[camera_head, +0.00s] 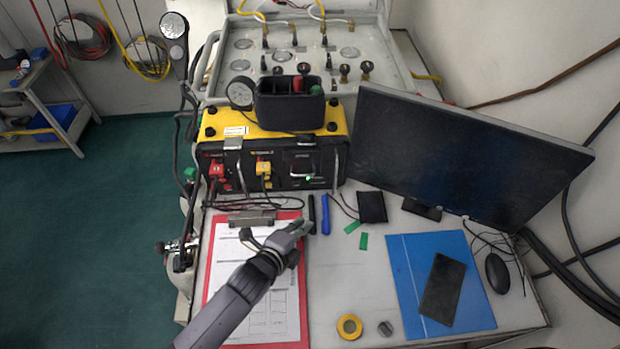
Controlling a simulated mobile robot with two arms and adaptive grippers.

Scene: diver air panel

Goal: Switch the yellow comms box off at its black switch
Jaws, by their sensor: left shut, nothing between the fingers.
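The yellow comms box (335,116) stands at the back of the desk, with a yellow top and a black front panel. A small green light (308,178) glows at the right of that front. The black switch is too small and dark to make out against the black panel. My left gripper (303,229) is shut and empty. It is over the upper right of the clipboard, in front of the comms box and apart from it. My right gripper is not in view.
A red clipboard (304,300) with paper lies under my left arm. A black pen (311,214) and a blue pen (325,215) lie by the gripper. A large monitor (450,150) stands right of the box. A black bin (290,108) sits on the box.

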